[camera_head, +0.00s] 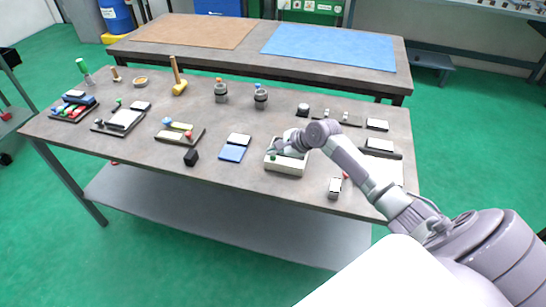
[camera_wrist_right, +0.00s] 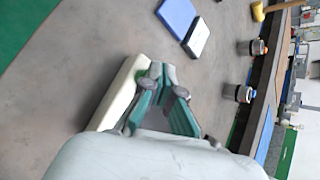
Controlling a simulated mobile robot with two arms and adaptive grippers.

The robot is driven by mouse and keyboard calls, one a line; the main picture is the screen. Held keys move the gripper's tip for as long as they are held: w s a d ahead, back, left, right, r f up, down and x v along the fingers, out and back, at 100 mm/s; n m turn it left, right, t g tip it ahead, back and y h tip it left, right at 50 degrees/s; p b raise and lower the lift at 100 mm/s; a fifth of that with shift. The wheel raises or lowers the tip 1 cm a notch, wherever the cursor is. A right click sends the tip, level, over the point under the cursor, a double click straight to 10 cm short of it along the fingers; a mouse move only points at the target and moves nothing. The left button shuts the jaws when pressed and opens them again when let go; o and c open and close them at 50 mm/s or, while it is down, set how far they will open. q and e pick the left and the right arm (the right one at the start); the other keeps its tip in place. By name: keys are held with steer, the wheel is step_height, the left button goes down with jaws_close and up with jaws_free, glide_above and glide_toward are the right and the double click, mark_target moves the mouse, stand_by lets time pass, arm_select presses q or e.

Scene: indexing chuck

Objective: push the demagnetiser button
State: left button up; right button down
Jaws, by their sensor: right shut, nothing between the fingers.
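A cream box (camera_head: 285,168), which looks like the demagnetiser, sits on the near part of the table, right of centre. My right gripper (camera_head: 274,151) is over its top, shut and empty, and hides much of that face. In the right wrist view, the box (camera_wrist_right: 118,95) shows as a pale strip to the left of my right gripper's teal fingers (camera_wrist_right: 165,72). I cannot make out the button. I cannot tell whether the fingertips touch the box. My left gripper is not in view.
A blue block with a white card (camera_head: 233,151) lies left of the box. A small white-topped block (camera_head: 335,188) and a dark tray (camera_head: 381,148) are to the right. Two grey canisters (camera_head: 261,97) stand behind. Bare tabletop lies between these things.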

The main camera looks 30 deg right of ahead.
mark_target(275, 157)
steer(key=shift+f, duration=0.1)
stand_by(0.3)
steer(key=shift+f, duration=0.15)
steer(key=shift+s+f+p, duration=0.1)
steer(key=shift+f+p, duration=0.1)
steer(key=shift+p, duration=0.1)
steer(key=shift+a, duration=0.1)
steer(key=shift+r+p, duration=0.1)
steer(key=shift+p, duration=0.65)
step_height(275, 157, up, 6)
steer(key=p, duration=0.8)
steer(key=shift+r, duration=0.25)
steer(key=shift+f, duration=0.1)
